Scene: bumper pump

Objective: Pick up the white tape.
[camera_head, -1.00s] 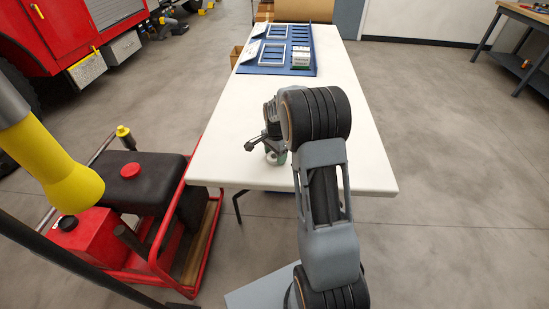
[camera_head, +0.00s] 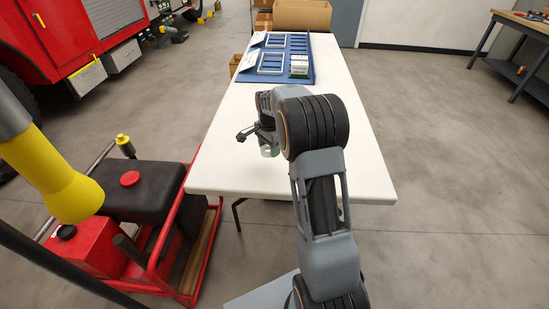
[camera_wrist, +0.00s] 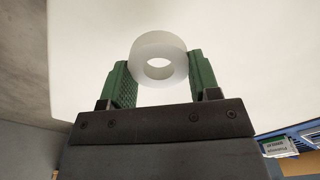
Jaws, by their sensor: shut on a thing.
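The white tape (camera_wrist: 158,45) is a white roll with a round hole, in the upper middle of the wrist view. My gripper (camera_wrist: 159,72) has green pads on both sides of the roll and is shut on it. In the head view my gripper (camera_head: 266,146) is over the near part of the white table (camera_head: 330,165), and the tape (camera_head: 267,152) shows only as a small pale patch at its fingers. Most of the tape is hidden there by the gripper and arm. I cannot tell how far it is above the tabletop.
A blue tray (camera_head: 312,68) with frames and a white-and-green box (camera_head: 299,66) stands at the table's far end, with cardboard boxes (camera_head: 300,15) behind. A red-framed pump unit (camera_head: 150,190) stands left of the table. The table's right side is clear.

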